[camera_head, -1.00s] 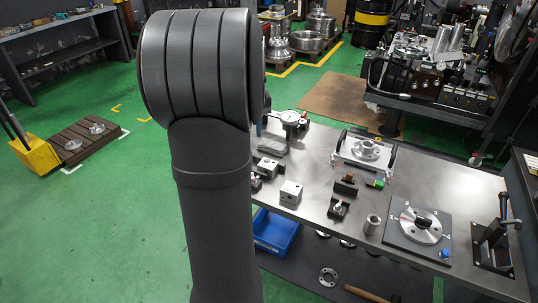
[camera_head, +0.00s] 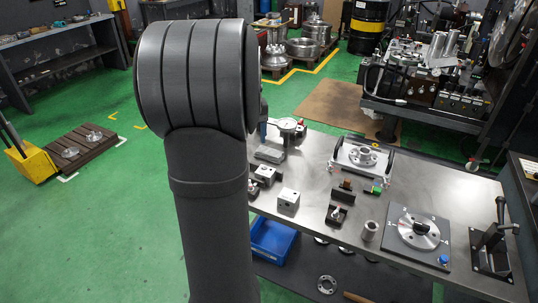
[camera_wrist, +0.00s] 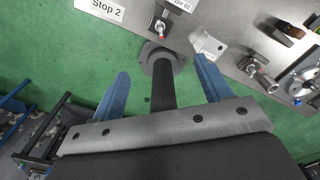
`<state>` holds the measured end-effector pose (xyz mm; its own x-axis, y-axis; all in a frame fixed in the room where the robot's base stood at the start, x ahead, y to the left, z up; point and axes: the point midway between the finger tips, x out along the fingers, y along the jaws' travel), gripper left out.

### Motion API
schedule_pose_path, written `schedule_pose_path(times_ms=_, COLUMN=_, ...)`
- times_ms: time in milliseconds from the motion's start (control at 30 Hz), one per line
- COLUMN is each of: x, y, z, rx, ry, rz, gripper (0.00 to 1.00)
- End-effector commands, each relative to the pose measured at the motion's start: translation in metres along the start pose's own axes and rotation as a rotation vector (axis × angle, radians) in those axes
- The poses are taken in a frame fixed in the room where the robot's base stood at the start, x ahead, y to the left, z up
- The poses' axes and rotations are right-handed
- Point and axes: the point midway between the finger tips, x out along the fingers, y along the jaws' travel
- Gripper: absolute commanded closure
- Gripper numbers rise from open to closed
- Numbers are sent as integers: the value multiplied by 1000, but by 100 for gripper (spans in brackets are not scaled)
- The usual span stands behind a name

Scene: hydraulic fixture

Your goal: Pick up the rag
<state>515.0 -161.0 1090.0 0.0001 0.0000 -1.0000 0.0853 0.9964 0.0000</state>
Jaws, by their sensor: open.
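I cannot make out a rag in either view. My gripper (camera_wrist: 160,64) shows in the wrist view with its two blue fingers wide apart. It is open, with nothing clearly held between the fingers. A dark shaft with a round grey flange shows between them; I cannot tell how far it is from the fingers. In the head view my arm stands large at left of centre and hides part of the bench and floor; my gripper does not show there.
A blue bin (camera_head: 272,241) is below. Stop 2 shows on a label (camera_wrist: 107,6).

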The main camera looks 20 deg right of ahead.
Motion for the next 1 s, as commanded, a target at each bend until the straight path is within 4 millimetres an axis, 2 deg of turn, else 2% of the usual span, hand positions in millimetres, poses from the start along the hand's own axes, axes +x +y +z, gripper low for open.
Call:
schedule_pose_path(times_ms=167, x=0, y=0, z=1, rx=-3, ry=1, rz=-1, gripper=29)
schedule_pose_path(times_ms=267, x=-1, y=-3, z=11, rx=-32, ry=5, rz=-7, gripper=29)
schedule_pose_path(times_ms=367, x=-2, y=-10, z=34, rx=-109, ry=22, rz=-22, gripper=29)
schedule_pose_path(times_ms=700, x=3, y=-44, z=139, rx=-519, ry=131, rz=-91, gripper=29)
schedule_pose_path(times_ms=900, x=16, y=-56, z=182, rx=-726, ry=202, rz=-112, gripper=29)
schedule_pose_path(times_ms=1000, x=21, y=-60, z=194, rx=-798, ry=229, rz=-116, gripper=29)
